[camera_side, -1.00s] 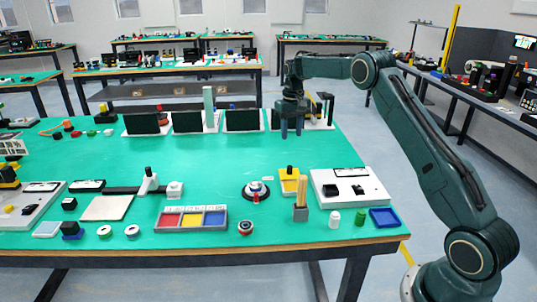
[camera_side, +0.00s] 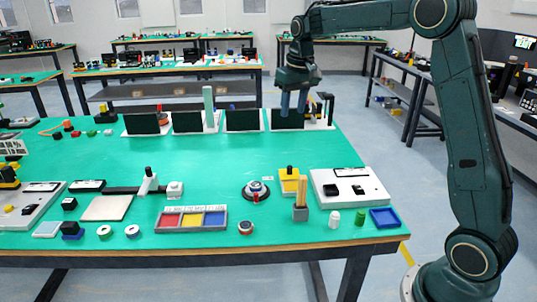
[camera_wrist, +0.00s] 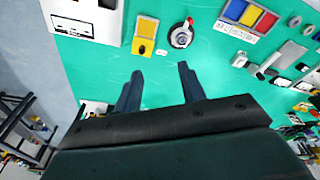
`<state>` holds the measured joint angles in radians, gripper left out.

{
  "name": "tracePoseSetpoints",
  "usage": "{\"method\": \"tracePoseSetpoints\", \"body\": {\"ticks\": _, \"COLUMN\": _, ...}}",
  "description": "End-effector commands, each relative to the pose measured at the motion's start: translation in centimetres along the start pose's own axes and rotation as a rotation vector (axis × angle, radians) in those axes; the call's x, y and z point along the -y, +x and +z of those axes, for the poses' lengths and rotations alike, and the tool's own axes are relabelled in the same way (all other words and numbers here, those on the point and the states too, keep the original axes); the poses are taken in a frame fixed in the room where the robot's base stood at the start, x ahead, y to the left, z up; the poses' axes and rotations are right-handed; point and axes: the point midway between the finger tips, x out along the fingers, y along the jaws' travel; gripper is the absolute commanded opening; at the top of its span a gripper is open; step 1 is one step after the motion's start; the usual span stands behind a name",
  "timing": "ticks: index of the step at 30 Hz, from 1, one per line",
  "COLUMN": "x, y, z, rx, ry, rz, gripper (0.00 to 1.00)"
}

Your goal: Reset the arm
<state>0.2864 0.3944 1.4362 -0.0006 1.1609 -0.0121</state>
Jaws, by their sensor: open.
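My gripper (camera_side: 293,104) is in the air over the back right part of the green table, in front of the rightmost dark panel. Its two blue-grey fingers are apart with nothing between them. In the wrist view the open fingers (camera_wrist: 160,88) point at bare green table top. My dark green arm rises from its base at the right of the table and bends over at the top.
The green table (camera_side: 220,155) holds a tray with red, yellow and blue compartments (camera_side: 165,221), a yellow block (camera_side: 287,186), a white board (camera_side: 325,198) and a blue tray (camera_side: 385,225). Dark panels (camera_side: 187,122) stand along the back. The table's middle is clear.

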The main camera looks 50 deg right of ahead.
Motion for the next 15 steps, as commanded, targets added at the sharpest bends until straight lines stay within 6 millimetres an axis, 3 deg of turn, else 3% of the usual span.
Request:
{"method": "tracePoseSetpoints", "body": {"ticks": 6, "x": 2.0, "y": -3.7, "z": 4.2, "rx": -0.053, "ry": -0.04, "rz": -0.007, "gripper": 0.4}}
{"method": "tracePoseSetpoints", "body": {"ticks": 15, "x": 4.0, "y": -7.0, "z": 10.7, "rx": -0.118, "ry": -0.092, "rz": -0.019, "gripper": 0.4}}
